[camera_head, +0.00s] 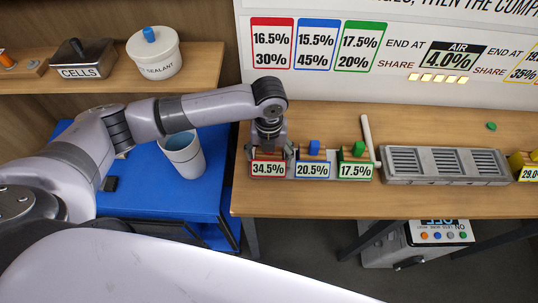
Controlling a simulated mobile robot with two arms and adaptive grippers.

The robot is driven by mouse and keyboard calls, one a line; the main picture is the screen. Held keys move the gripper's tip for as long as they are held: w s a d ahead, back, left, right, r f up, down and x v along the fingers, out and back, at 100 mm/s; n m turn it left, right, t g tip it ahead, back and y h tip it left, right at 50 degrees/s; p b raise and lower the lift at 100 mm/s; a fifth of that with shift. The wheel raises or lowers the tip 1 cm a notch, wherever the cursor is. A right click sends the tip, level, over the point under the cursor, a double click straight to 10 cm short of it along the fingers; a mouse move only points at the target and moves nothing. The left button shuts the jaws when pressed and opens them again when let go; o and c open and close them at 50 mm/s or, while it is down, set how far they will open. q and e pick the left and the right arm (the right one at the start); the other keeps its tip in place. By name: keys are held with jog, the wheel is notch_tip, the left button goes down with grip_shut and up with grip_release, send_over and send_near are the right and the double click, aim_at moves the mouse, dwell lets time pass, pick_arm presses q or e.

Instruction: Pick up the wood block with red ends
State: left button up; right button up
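My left gripper (268,152) points down over the leftmost station, right above the red-framed 34.5% label (268,169) on the wooden counter. Its fingers are small and dark here, and I cannot tell whether they are open or shut. No wood block with red ends can be made out; the gripper covers the spot behind the red label. To its right a blue piece (314,147) stands behind the blue-framed 20.5% label (312,170). A green piece (358,149) stands behind the green-framed 17.5% label (355,170). My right gripper is not in view.
A white stick (367,137) leans beside a grey slotted heater tray (443,164) on the counter (420,203). A white cup (184,155) stands on the blue cabinet (160,202). A sealant pot (153,58) and cells box (83,59) sit on the shelf.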

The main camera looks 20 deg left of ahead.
pick_arm(q)
jog(key=c, duration=1.1)
jog(key=shift+r, duration=0.15)
